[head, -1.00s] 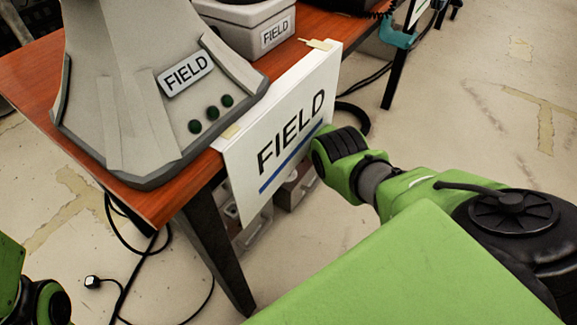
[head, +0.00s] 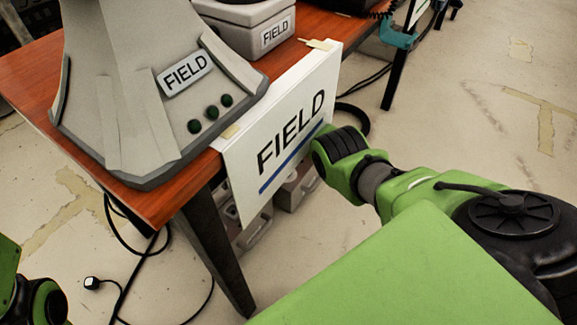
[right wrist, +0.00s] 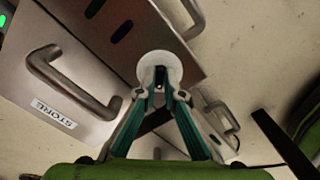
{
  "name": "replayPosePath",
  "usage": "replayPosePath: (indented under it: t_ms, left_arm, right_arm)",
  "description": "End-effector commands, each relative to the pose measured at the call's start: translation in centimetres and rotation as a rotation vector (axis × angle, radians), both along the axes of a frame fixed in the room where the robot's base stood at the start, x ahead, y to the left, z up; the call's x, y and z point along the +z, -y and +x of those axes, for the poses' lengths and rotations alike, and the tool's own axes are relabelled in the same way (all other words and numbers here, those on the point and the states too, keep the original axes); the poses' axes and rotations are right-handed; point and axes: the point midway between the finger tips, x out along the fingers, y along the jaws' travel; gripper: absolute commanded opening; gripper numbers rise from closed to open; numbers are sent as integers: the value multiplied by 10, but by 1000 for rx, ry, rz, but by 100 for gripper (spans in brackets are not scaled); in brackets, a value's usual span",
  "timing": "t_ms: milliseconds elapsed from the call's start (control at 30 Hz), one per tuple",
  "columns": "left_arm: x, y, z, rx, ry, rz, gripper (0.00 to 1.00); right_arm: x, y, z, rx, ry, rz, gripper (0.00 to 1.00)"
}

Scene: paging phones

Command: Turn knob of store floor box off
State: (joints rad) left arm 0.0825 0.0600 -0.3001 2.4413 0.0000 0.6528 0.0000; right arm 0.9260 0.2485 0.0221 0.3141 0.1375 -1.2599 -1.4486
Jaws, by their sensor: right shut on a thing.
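A round white knob (right wrist: 160,64) is at the picture's centre, near the box's edge. My right gripper (right wrist: 160,84) has its teal fingers closed together on the knob. The knob's pointer or setting cannot be read. In the head view my right arm reaches under the table beside the sign, and its fingers are hidden. Only part of my left arm shows at the lower left; its gripper is out of view.
A white FIELD sign (head: 285,135) hangs from the front edge of the wooden table (head: 160,204). A large grey FIELD device (head: 135,95) stands on top. Grey boxes (head: 298,188) sit on the floor below. A dark table leg (head: 218,245) and black cables are nearby. The floor at right is open.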

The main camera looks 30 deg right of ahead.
Motion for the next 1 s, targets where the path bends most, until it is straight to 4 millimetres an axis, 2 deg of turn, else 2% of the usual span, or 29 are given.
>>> replayPosePath:
  t_ms: [33,67,100,467,667,933,1000]
  left_arm:
    - [0,0,0,0,1,-1,40]
    - [0,0,0,0,1,-1,40]
    - [0,0,0,0,0,-2,40]
    - [0,-1,0,1,1,-4,40]
    - [0,-1,0,1,0,-2,40]
    - [0,0,0,0,0,-1,40]
    - [0,0,0,0,0,-1,40]
  right_arm:
    - [0,0,0,2,0,-1,0]
    - [0,0,0,2,0,-1,16]
    - [0,0,0,2,0,-1,25]
    - [0,0,0,0,0,0,25]
    - [8,1,1,-1,3,-1,25]
    - [33,1,0,1,3,-2,25]
    - [46,1,1,0,3,-2,25]
